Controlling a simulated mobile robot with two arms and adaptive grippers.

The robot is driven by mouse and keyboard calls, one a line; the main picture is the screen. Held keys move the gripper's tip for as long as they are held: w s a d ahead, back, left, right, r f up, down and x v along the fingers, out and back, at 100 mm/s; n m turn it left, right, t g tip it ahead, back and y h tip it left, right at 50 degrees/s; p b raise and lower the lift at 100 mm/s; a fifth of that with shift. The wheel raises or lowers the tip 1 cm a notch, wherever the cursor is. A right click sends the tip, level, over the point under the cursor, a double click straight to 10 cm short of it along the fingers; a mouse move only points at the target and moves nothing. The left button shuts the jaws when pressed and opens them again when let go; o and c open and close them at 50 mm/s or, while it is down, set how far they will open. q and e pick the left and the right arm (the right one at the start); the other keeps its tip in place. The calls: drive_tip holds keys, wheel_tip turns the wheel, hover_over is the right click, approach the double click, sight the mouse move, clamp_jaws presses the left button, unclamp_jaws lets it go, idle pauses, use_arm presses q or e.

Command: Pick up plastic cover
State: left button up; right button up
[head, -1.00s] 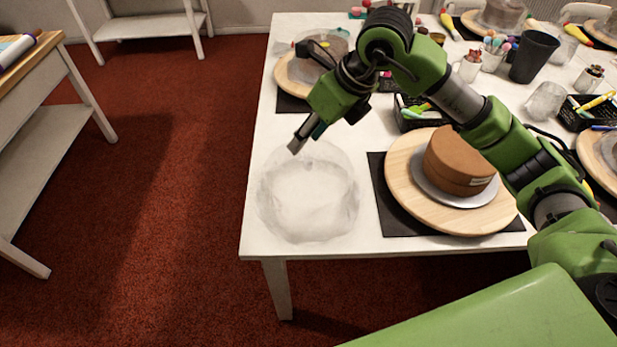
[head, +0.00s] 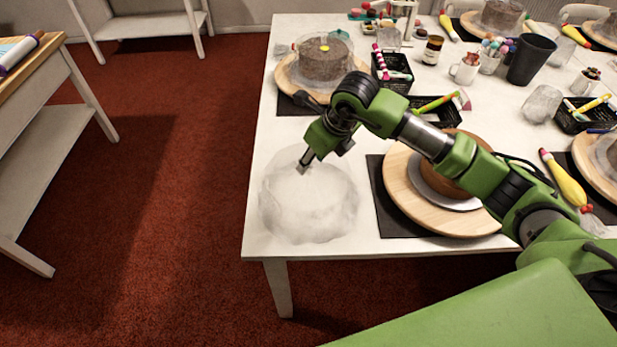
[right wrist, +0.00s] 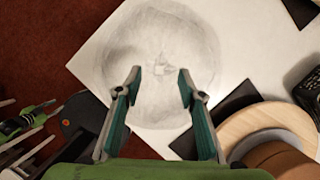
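The clear plastic cover (head: 308,207) stands on the near left corner of the white table. It is a see-through dome, and its round outline also shows in the right wrist view (right wrist: 150,45). My right gripper (head: 302,168) is at the top of the cover in the head view. In the right wrist view its two fingers (right wrist: 160,80) are spread wide, with a small knob-like centre of the cover between and just beyond the tips. Nothing is held. I cannot tell whether the fingers touch the cover.
A brown cake (head: 440,172) stands on a wooden turntable (head: 415,208) right of the cover, partly behind my arm. Another covered cake (head: 325,58) is behind. Black baskets (head: 392,82), cups and a piping bag (head: 565,180) fill the right side. The table's left and front edges are close to the cover.

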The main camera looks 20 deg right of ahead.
drive_tip(key=shift+x, duration=1.1)
clamp_jaws()
